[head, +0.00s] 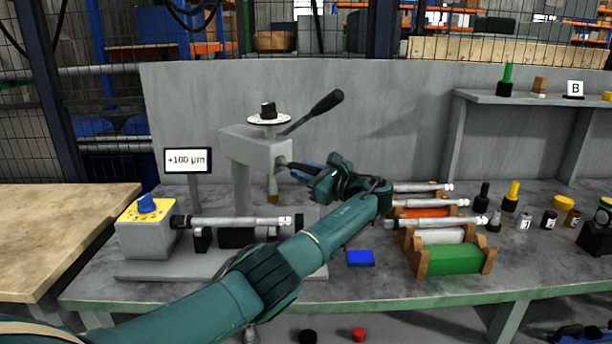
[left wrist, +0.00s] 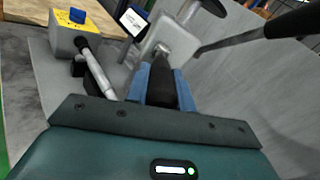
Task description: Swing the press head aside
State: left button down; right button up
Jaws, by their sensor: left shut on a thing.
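The press head (head: 262,150) is a grey block on a column at the back of the grinder fixture, with a white dial and black knob on top. A long black lever (head: 318,108) rises from it to the right. My left gripper (head: 297,170) reaches the right side of the head. In the left wrist view, the blue fingers (left wrist: 163,84) are shut around a dark handle (left wrist: 162,78) pointing at the grey press head (left wrist: 177,40). The fingers partly hide the handle. A measuring shaft (head: 238,222) lies horizontally below the head. My right gripper is not in view.
A yellow-topped box with a blue knob (head: 148,208) and a "+100 µm" display (head: 188,160) stand at left. A grey panel (head: 370,110) rises behind. Racked shafts (head: 440,223), a green block (head: 452,259) and a blue block (head: 360,258) lie to the right, near small bottles.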

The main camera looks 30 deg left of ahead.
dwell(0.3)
pick_arm(q)
jog(key=c, duration=1.2)
grip_release()
jog(key=b+v, duration=0.1)
jog(key=v, duration=1.2)
jog(key=shift+c, duration=0.2)
